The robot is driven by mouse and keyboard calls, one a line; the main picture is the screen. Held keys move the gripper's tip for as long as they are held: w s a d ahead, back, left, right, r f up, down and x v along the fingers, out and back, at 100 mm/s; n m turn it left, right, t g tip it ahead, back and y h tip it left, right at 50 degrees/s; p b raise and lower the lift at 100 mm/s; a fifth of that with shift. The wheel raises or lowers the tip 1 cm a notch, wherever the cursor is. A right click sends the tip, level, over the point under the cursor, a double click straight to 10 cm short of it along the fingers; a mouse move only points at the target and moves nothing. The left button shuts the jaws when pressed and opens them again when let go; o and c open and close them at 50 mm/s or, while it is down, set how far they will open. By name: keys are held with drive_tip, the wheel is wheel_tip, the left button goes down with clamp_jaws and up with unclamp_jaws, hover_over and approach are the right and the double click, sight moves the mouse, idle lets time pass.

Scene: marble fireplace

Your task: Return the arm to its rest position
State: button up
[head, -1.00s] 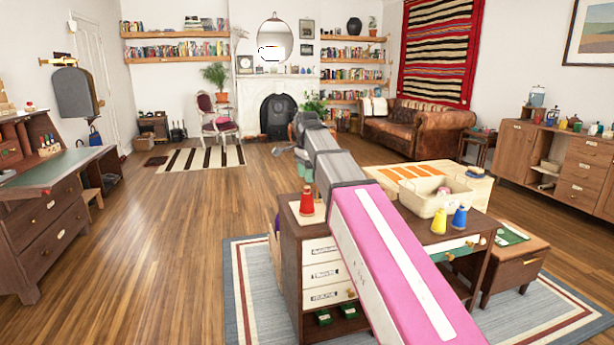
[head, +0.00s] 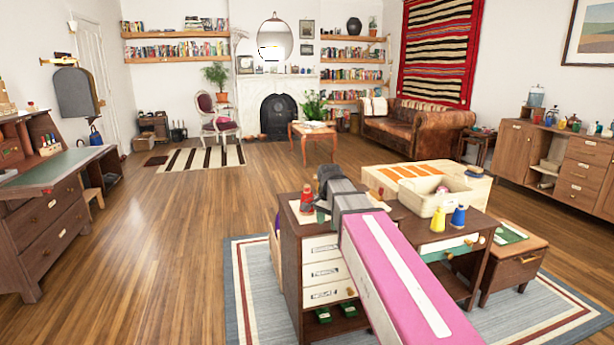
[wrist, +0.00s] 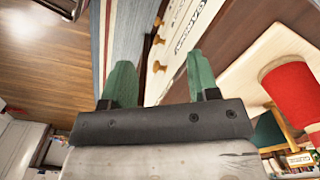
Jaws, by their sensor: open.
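My arm, pink with grey links, reaches over the desk (head: 402,210) in the head view and now folds back short near the desk's left end. My gripper shows in the wrist view (wrist: 160,85), with its two green fingers apart and nothing between them. The desk's drawer fronts (wrist: 190,45) lie beyond the fingers.
A cream bin (head: 440,202), a yellow spool (head: 438,220) and a blue spool (head: 459,216) stand on the desk right of my arm. A low wooden cabinet (head: 520,262) adjoins its right side. The wooden floor left of the desk (head: 190,240) is clear.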

drive_tip(key=s+d+f+n, duration=0.3)
drive_tip(key=s+d+f, duration=0.1)
drive_tip(key=f, duration=0.3)
drive_tip(key=s+d+f+n, duration=0.2)
drive_tip(key=s+d+f, duration=0.1)
drive_tip(key=s+f, duration=0.3)
drive_tip(key=s+d+f+n, duration=0.3)
drive_tip(key=s+d+f, duration=0.1)
drive_tip(key=f, duration=0.5)
drive_tip(key=shift+s+d+f+n, duration=0.15)
drive_tip(key=shift+s+d+n, duration=0.15)
drive_tip(key=shift+s, duration=0.4)
